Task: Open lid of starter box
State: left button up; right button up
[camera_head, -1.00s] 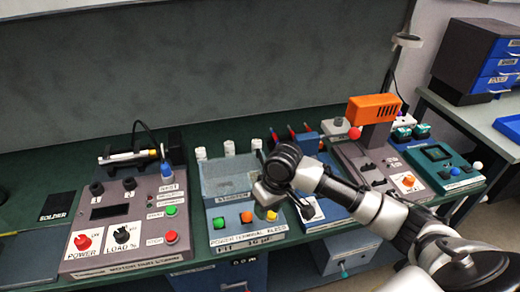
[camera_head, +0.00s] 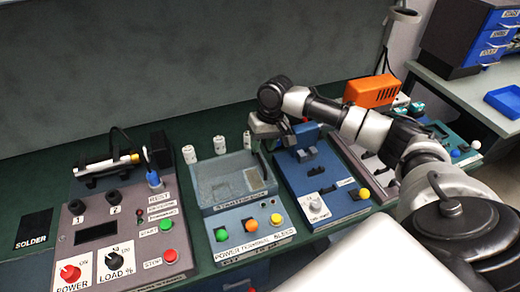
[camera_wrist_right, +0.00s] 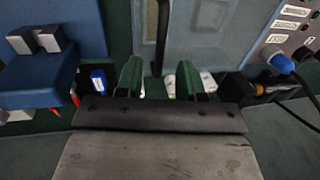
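The starter box (camera_head: 236,232) is a blue-grey unit with a grey, rectangular, panel-like top (camera_head: 222,181) and green, orange and yellow buttons on its sloped front. I cannot tell for sure how its lid stands. My right gripper (camera_head: 265,147) is over the box's back right corner, pointing down. In the right wrist view, its two green fingers (camera_wrist_right: 160,80) are apart with nothing clearly held between them. A thin dark bar (camera_wrist_right: 162,35) reaches toward the gap between them, beside the translucent grey panel (camera_wrist_right: 205,40). Contact cannot be told. My left gripper is out of view.
A grey motor unit (camera_head: 128,235) with red and black knobs stands close on the left. A blue unit (camera_head: 318,185) with a white dial stands close on the right. White cylinders (camera_head: 219,145) stand behind the box. An orange device (camera_head: 372,91) is further right.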

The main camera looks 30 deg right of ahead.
jog(key=f, duration=0.3)
jog(key=shift+a+f, duration=0.15)
jog(key=shift+a, duration=0.2)
jog(key=shift+w+f, duration=0.1)
jog(key=shift+c, duration=1.1)
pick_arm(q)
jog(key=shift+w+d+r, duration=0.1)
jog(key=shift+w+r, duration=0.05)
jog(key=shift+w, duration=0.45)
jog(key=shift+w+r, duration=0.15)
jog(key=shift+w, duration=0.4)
pick_arm(e)
grip_shut()
